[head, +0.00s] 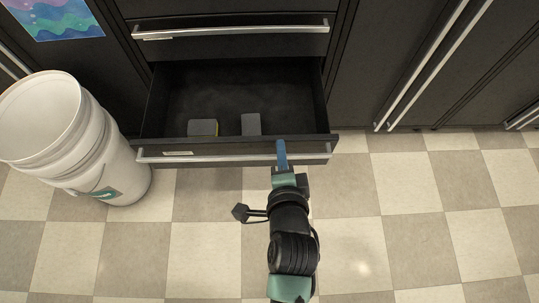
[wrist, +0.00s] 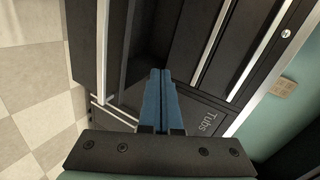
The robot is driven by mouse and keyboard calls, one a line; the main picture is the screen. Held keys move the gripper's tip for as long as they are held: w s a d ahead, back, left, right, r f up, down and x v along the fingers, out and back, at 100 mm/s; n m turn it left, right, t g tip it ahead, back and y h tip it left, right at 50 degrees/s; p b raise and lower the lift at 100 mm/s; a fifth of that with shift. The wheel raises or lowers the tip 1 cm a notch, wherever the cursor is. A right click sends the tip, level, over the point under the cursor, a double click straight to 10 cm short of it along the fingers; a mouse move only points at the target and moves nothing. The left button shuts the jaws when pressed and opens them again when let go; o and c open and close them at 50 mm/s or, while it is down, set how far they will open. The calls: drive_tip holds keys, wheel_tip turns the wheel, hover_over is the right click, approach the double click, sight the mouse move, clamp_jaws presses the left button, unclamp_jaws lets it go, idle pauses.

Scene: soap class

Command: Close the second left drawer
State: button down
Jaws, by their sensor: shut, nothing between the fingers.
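The open drawer (head: 232,158) is dark with a long silver handle on its front, and it is pulled out from the cabinet in the head view. Inside it lie a grey sponge-like block with a yellowish edge (head: 202,127) and a grey block (head: 251,124). My gripper (head: 281,147) is shut and empty, with its blue fingers at the right part of the drawer front, by the handle. I cannot tell whether they touch it. In the wrist view my gripper (wrist: 160,75) shows its blue fingers together, with dark cabinet fronts beyond them.
A closed drawer (head: 235,33) with a silver handle is above the open one. A white bucket (head: 75,140) stands on the floor left of the open drawer. Tall cabinet doors with long handles (head: 425,70) are at the right. The checkered floor (head: 420,220) at the right is clear.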

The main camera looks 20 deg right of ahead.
drive_tip(key=m+b, duration=0.1)
drive_tip(key=m, duration=0.1)
approach(275, 142)
wheel_tip(275, 142, up, 2)
drive_tip(key=s, duration=0.3)
drive_tip(key=shift+g, duration=0.4)
drive_tip(key=b+x, duration=0.1)
drive_tip(key=x, duration=0.2)
drive_tip(key=b+x, duration=0.1)
drive_tip(key=x, duration=0.2)
drive_tip(key=b+x, duration=0.1)
drive_tip(key=x, duration=0.2)
drive_tip(key=shift+w+a+f+b, duration=0.15)
drive_tip(key=shift+w+a+b, duration=0.15)
drive_tip(key=shift+w+b, duration=0.15)
drive_tip(key=shift+w, duration=0.1)
